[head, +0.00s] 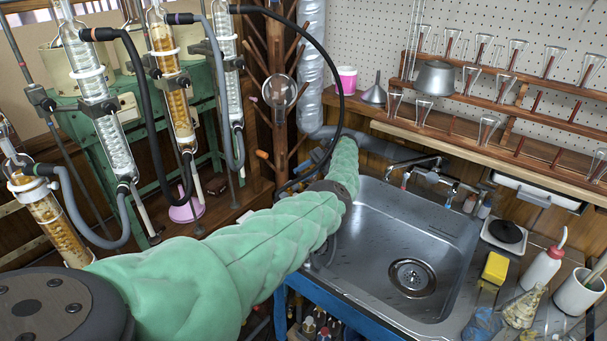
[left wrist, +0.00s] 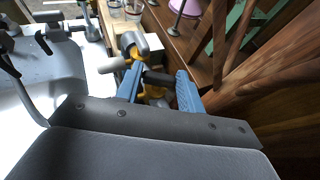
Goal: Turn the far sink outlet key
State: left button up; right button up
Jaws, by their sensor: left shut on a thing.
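My left arm in its green sleeve reaches across the head view to the back left corner of the sink (head: 365,270). Its gripper is hidden there behind the arm. In the left wrist view, my left gripper (left wrist: 160,72) has its two blue fingers on either side of the dark bar of the outlet key (left wrist: 158,79), and it is shut on it. Brass-yellow fittings (left wrist: 151,91) show beside and below the bar. A grey rounded fitting with a yellow part (left wrist: 134,44) is just beyond the fingers. My right gripper is in neither view.
A tap (head: 415,165) stands at the sink's back edge. Glass condensers (head: 168,75) on stands fill the left, with a black hose (head: 335,75) looping over the arm. A wooden peg rack (head: 278,100) stands close behind. A yellow sponge (head: 495,268) lies right of the sink.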

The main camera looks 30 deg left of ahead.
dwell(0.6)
pick_arm(q)
jog(key=o, duration=0.7)
jog(key=shift+s+d+m+t+y+p, duration=0.15)
jog(key=shift+m+t+y+p, duration=0.55)
jog(key=shift+m+y, duration=0.4)
